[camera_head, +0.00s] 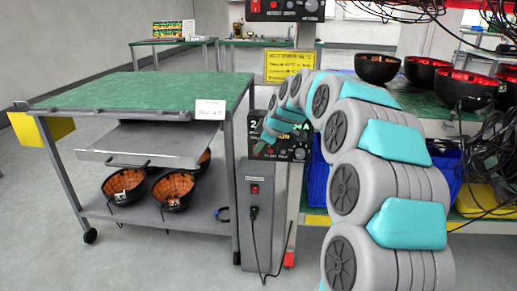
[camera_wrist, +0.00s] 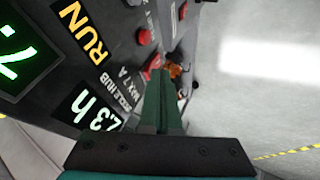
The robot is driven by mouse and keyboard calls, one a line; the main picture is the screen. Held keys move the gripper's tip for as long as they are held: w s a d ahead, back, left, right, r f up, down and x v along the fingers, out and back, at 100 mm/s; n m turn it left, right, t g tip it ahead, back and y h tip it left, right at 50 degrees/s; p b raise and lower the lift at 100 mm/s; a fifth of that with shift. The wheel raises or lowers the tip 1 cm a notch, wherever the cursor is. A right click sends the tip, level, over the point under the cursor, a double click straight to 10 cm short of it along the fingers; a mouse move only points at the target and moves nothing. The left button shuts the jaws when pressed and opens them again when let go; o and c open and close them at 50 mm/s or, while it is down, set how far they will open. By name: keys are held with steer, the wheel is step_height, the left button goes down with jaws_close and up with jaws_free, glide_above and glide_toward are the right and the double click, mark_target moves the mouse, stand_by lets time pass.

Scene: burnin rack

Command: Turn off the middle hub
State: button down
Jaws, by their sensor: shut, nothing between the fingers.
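The hub panel (camera_head: 284,137) with a green lit display is mounted on the rack post in the head view, partly hidden by my arm. In the wrist view the dark panel face (camera_wrist: 110,25) fills the left; its label reads partly "DLE HUB MAX 7 A", with "RUN" and "23h" displays. A red button (camera_wrist: 145,37) sits on it, and another red part (camera_wrist: 155,62) shows near my fingertips. My gripper (camera_wrist: 164,78) is shut and empty, its tips close to the panel; contact cannot be told.
A similar panel (camera_head: 285,10) is higher on the post, above a yellow sign (camera_head: 290,66). A grey box (camera_head: 262,215) with a red switch and cable stands below. A green-topped cart (camera_head: 150,92) is left. Black bowls (camera_head: 377,68) and loose cables (camera_head: 490,150) are right.

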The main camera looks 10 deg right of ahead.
steer(key=shift+w+r, duration=0.1)
steer(key=shift+w, duration=0.05)
steer(key=shift+r, duration=0.7)
stand_by(0.3)
steer(key=a+b+v, duration=0.1)
steer(key=b+v, duration=0.1)
steer(key=v, duration=1)
steer(key=shift+s, duration=0.4)
steer(key=shift+s+a+f, duration=0.1)
steer(key=shift+f, duration=0.05)
